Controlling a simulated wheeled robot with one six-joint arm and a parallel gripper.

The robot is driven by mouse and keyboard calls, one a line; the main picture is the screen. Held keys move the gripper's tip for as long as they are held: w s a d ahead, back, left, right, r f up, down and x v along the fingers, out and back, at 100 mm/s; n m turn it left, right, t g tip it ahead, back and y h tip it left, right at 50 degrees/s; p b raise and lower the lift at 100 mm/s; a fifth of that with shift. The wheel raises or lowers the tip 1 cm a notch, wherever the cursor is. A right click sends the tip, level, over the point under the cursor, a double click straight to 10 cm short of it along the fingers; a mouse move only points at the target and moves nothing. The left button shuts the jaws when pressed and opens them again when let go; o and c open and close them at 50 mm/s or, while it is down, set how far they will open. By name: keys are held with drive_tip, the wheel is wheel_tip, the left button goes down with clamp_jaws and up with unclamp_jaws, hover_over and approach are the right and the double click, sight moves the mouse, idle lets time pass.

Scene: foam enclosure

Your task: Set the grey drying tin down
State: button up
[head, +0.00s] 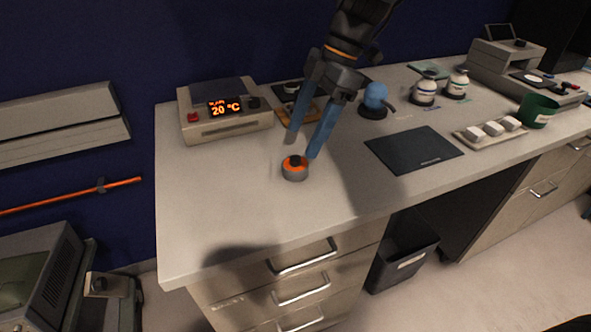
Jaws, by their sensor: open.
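The grey drying tin (295,173) is a small round tin with an orange top and a dark knob. It sits upright on the pale bench top (220,200), left of the black mat. My gripper (301,147) is open, with its two blue fingers pointing down just above and behind the tin. The right fingertip is close to the tin's upper right edge; I cannot tell whether it touches. Nothing is held between the fingers.
A heater box (226,108) reading 20 °C stands behind left. The bench's front left is clear.

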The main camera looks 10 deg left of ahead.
sight(296, 158)
drive_tip(key=shift+x, duration=1.2)
drive_tip(key=shift+w+d+p+x, duration=0.15)
drive_tip(key=shift+p+x, duration=0.4)
drive_tip(key=shift+x, duration=0.8)
drive_tip(key=shift+w+d+p+x, duration=0.15)
drive_tip(key=shift+p+x, duration=0.4)
drive_tip(key=shift+x, duration=0.8)
drive_tip(key=shift+a+f, duration=0.1)
drive_tip(key=shift+f, duration=0.05)
drive_tip(key=shift+c, duration=0.5)
drive_tip(key=c, duration=1.2)
drive_tip(key=shift+o, duration=0.2)
